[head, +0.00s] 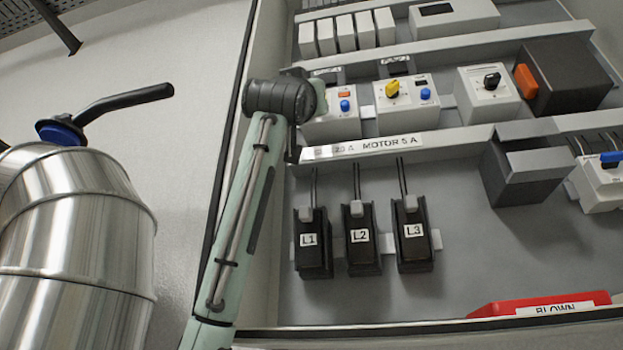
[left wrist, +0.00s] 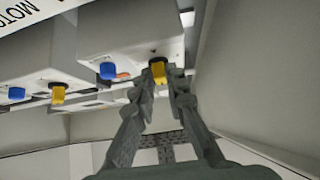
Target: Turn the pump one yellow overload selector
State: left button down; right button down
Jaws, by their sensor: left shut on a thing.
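The pump one overload unit is a white box (head: 335,128) at the left end of the middle row, with a blue button (head: 345,105) and an orange-red element above it. In the head view its yellow selector is hidden behind my left wrist. In the left wrist view the yellow selector (left wrist: 158,72) shows between the fingertips of my left gripper (left wrist: 164,78), which is shut on it. The blue button (left wrist: 108,71) is just left of it. My right gripper is in neither view.
A second overload unit with its own yellow selector (head: 392,89) is close on the right. The cabinet side wall is close to my left gripper.

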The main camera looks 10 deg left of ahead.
pick_arm(q)
jog(key=m+g+h, duration=0.1)
jog(key=m+h, duration=0.5)
jog(key=shift+a, duration=0.2)
jog(key=c, duration=1.5)
grip_release()
jog(key=shift+c, duration=0.2)
jog(key=shift+r, duration=0.1)
notch_tip(320, 180, up, 10)
jog(key=shift+o, duration=0.4)
